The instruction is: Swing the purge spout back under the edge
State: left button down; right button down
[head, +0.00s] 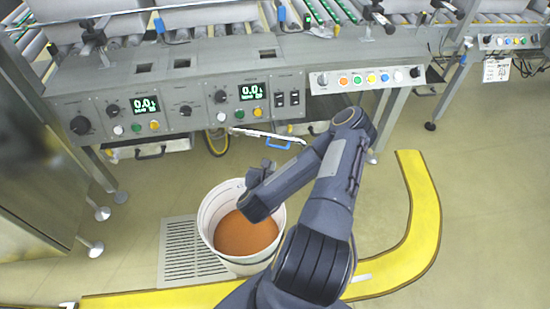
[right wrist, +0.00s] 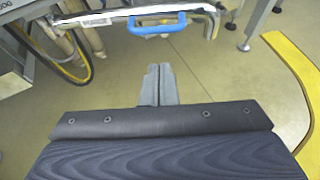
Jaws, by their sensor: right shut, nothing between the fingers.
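The purge spout is a chrome tube (head: 255,133) that projects below the front edge of the grey machine panel. Its blue handle (head: 279,144) hangs on its near side. In the right wrist view the chrome tube (right wrist: 185,9) crosses the top and bends down at its right end, with the blue handle (right wrist: 155,29) under it. My right gripper (head: 268,166) is shut and empty, a little below and in front of the handle. Its fingers (right wrist: 158,70) show together in the right wrist view, apart from the handle. My left gripper is not in view.
A white bucket (head: 207,222) with orange-brown contents stands below my right gripper, by a floor grate (head: 178,255). The control panel (head: 205,100) is above the spout. A yellow floor band (head: 424,215) curves at right. A yellow hose (head: 216,147) hangs left of the spout.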

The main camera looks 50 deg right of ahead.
jog(key=shift+w+d+b, duration=0.15)
jog(key=shift+w+d, duration=0.3)
jog(key=shift+d, duration=0.4)
jog(key=shift+w+d+b, duration=0.15)
jog(key=shift+w+d, duration=0.25)
jog(key=shift+d, duration=0.5)
jog(key=shift+w+d+b, duration=0.15)
jog(key=shift+w+d, duration=0.3)
jog(key=shift+d, duration=0.4)
jog(key=d+n+t+y, duration=0.1)
jog(key=d, duration=0.2)
jog(key=w+d+n+t+y, duration=0.1)
jog(key=d+n, duration=0.1)
jog(key=d, duration=0.1)
jog(key=w+d+n+t+y+b, duration=0.1)
jog(key=d+t, duration=0.1)
jog(key=d, duration=0.1)
jog(key=shift+w+d, duration=0.1)
jog(key=shift+w, duration=0.1)
jog(key=shift+w+d+r, duration=0.15)
jog(key=shift+d, duration=0.25)
